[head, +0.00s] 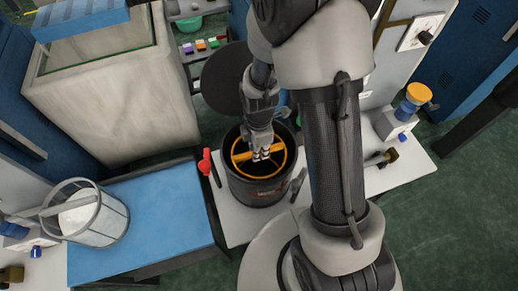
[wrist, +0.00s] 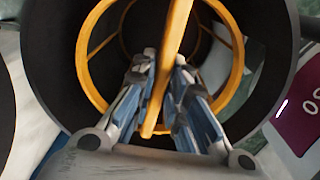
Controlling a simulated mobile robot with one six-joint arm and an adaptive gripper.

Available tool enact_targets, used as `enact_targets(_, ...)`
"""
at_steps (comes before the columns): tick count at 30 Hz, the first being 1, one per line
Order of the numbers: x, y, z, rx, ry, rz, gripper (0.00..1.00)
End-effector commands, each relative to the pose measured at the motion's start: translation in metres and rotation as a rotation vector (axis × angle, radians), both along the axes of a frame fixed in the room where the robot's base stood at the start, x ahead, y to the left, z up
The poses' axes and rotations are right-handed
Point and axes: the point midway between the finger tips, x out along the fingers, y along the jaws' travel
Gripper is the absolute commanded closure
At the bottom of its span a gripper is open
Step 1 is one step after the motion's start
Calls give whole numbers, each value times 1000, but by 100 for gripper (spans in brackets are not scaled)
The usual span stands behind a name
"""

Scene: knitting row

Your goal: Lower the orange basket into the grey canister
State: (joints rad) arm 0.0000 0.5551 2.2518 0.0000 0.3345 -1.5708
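The orange basket (head: 242,156) is a round open frame with a bar handle across its top. Its ring shows within the mouth of the dark grey canister (head: 244,190), which stands upright on a pale surface. My gripper (head: 262,154) reaches down from above onto the handle. In the wrist view, the gripper fingers (wrist: 163,70) lie on both sides of the orange handle (wrist: 176,30) and appear closed on it. The basket's ring sits inside the dark canister wall (wrist: 272,60), with a gap around it. The basket's lower part and its depth are hard to tell.
A dark round disc (head: 222,78) is behind the canister. A red-handled part (head: 206,163) stands close on its left. A large pale tank (head: 110,95) fills the back left.

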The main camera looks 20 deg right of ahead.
Motion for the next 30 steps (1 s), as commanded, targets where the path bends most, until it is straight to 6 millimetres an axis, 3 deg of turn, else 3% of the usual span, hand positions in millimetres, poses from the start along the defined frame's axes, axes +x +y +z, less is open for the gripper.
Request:
enact_targets(9, 0, 0, 0, 0, 0, 0, 65)
enact_targets(15, 0, 0, 0, 0, 0, 0, 65)
enact_targets(27, 0, 0, 0, 0, 0, 0, 40)
enact_targets(30, 0, 0, 0, 0, 0, 0, 40)
